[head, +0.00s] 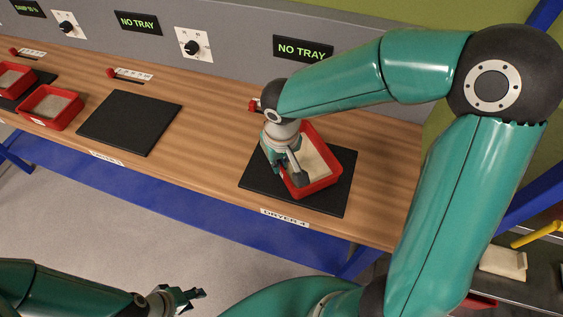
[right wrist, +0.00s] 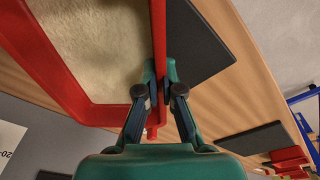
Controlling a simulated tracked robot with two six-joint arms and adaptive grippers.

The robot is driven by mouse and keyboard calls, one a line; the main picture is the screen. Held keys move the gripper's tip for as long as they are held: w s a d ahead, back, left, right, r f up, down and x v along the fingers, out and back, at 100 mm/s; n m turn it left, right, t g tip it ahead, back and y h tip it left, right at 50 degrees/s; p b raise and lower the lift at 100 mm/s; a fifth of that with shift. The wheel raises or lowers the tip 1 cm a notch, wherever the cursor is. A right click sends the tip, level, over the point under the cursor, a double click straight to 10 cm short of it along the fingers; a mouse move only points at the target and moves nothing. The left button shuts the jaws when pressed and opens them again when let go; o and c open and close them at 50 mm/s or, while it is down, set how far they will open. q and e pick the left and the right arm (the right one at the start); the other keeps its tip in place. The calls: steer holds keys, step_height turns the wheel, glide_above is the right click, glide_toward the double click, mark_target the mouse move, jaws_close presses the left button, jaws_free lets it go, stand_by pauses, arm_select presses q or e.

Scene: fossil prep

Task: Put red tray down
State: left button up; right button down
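A red tray (head: 324,184) with pale, sandy contents is over the black mat (head: 259,177) at the station labelled DRYER 4. My right gripper (head: 286,172) is at the tray's left side. In the right wrist view, my right gripper (right wrist: 160,82) has its fingers on both sides of the tray's red wall (right wrist: 158,40), shut on it. I cannot tell whether the tray's base touches the mat. My left gripper (head: 190,298) is low in the head view, away from the bench; its finger opening is unclear.
The display (head: 303,48) behind this station reads NO TRAY. An empty black mat (head: 112,134) lies to the left on the wooden bench (head: 203,155). Another red tray (head: 34,116) sits farther left, and one more is at the left edge. Dials and small red-ended levers line the back.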

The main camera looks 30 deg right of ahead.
steer(key=shift+f, duration=0.4)
steer(key=shift+f, duration=0.1)
steer(key=c, duration=1.3)
jaws_free()
